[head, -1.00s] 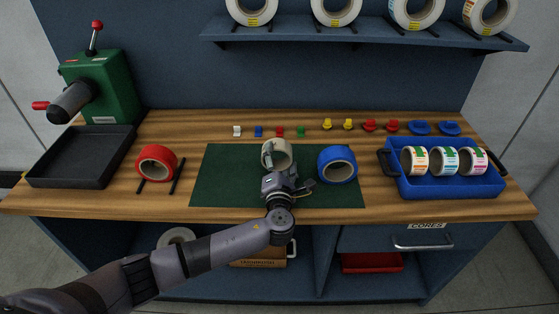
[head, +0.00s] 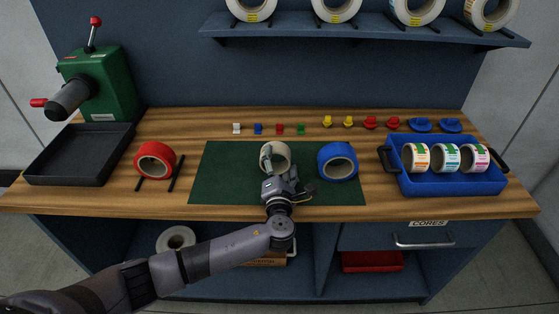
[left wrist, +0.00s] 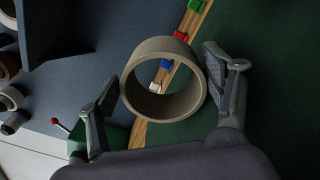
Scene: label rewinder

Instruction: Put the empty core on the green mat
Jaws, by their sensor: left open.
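The empty core (head: 281,151), a pale grey-beige ring, stands on its rim over the middle of the green mat (head: 220,180) in the head view. Its underside is hidden by my gripper, so contact with the mat cannot be seen. My left gripper (head: 276,171) is at the core's near side. My right gripper is not in view.
A blue roll (head: 325,167) stands on the mat's right part, close to my gripper. A red roll (head: 143,163) stands left of the mat. A blue crate (head: 450,187) with label rolls is at right, a black tray (head: 75,165) at left. Small coloured clips line the back.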

